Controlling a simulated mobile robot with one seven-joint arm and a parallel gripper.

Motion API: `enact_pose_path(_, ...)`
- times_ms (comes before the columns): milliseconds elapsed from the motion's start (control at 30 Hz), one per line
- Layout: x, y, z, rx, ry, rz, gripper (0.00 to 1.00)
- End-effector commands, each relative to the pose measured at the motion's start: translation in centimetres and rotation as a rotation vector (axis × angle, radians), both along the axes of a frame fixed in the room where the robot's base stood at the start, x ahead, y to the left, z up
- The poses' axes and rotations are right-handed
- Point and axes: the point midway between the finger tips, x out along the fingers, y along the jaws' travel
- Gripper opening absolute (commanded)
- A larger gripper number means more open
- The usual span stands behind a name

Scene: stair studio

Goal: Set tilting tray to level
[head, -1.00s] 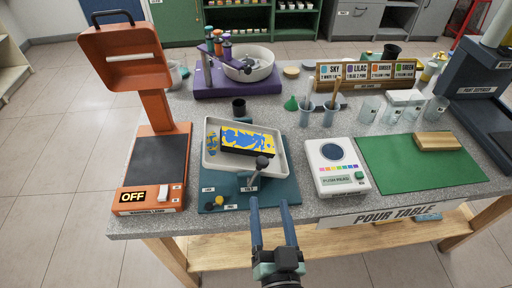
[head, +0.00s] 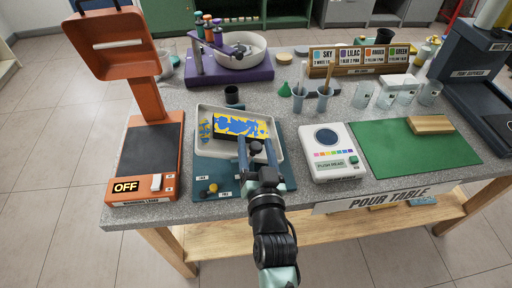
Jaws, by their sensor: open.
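The tilting tray (head: 206,147) is white and shallow, with a dark-sided block with a blue and yellow top (head: 240,127) lying in it. The tray stands on a teal base (head: 213,172) with small labels on its front part. A dark round knob (head: 256,147) shows at the tray's front edge. My gripper (head: 257,146) is at this knob, its blue fingers spread on either side of it, apart as far as I can see. My gripper and wrist hide the middle of the base's front and its lever.
An orange stand with an OFF label (head: 126,186) is to the left. A white device with a round dark dial (head: 328,141) is close on the right, then a green mat (head: 405,150). Cups with sticks (head: 323,98) and a purple stand (head: 230,71) are behind. Small yellow and black knobs (head: 208,189) sit front left.

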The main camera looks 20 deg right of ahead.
Motion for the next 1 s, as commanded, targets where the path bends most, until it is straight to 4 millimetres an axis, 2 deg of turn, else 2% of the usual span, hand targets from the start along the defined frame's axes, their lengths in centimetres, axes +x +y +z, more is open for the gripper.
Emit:
enact_pose_path(233, 0.02, -0.03, 0.02, 0.000, 0.000, 0.000, 0.65)
enact_pose_path(600, 0.01, -0.02, 0.02, 0.000, 0.000, 0.000, 0.00)
enact_pose_path(1000, -0.01, -0.02, 0.00, 0.000, 0.000, 0.000, 0.00)
